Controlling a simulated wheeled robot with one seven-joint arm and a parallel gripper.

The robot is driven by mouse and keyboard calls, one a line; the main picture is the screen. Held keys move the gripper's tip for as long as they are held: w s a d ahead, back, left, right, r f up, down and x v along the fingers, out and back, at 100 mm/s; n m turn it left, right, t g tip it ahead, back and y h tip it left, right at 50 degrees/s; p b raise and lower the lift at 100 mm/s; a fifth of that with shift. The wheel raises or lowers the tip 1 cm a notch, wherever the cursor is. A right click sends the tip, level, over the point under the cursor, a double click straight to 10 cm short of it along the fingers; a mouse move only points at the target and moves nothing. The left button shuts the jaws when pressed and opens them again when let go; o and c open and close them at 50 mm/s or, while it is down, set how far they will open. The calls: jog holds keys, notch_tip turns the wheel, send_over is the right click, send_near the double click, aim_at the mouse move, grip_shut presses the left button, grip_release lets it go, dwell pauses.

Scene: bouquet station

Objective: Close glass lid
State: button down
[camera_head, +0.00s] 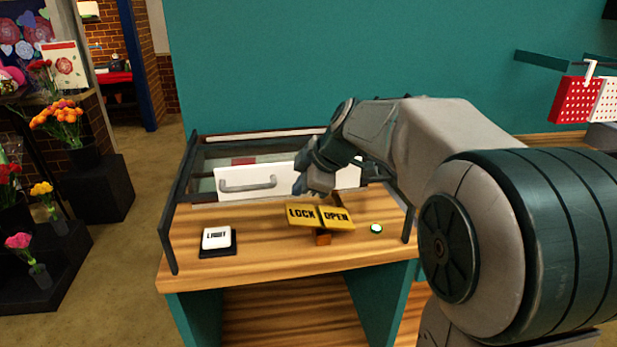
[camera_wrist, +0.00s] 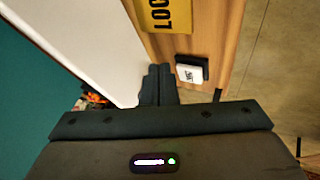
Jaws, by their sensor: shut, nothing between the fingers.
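The glass lid (camera_head: 270,152) shows in the head view as a clear pane in a dark frame at the back of the wooden station. A white panel (camera_head: 226,189) with a grey bar handle (camera_head: 247,184) stands below it. My gripper (camera_head: 300,186) is in front of this panel, right of the handle. In the wrist view my gripper (camera_wrist: 158,84) has its fingers together and empty, close beside the white panel (camera_wrist: 85,40). I cannot tell whether they touch it. My arm hides the right part of the lid and panel.
A yellow LOCK/OPEN sign (camera_head: 320,217) stands on the wooden top (camera_head: 270,250) just below my gripper. A LIGHT switch (camera_head: 217,239) is at left and a round button (camera_head: 376,229) at right. Dark side posts (camera_head: 178,215) edge the station.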

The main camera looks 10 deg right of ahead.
jog(key=shift+w+p, duration=0.3)
jog(key=shift+w, duration=0.9)
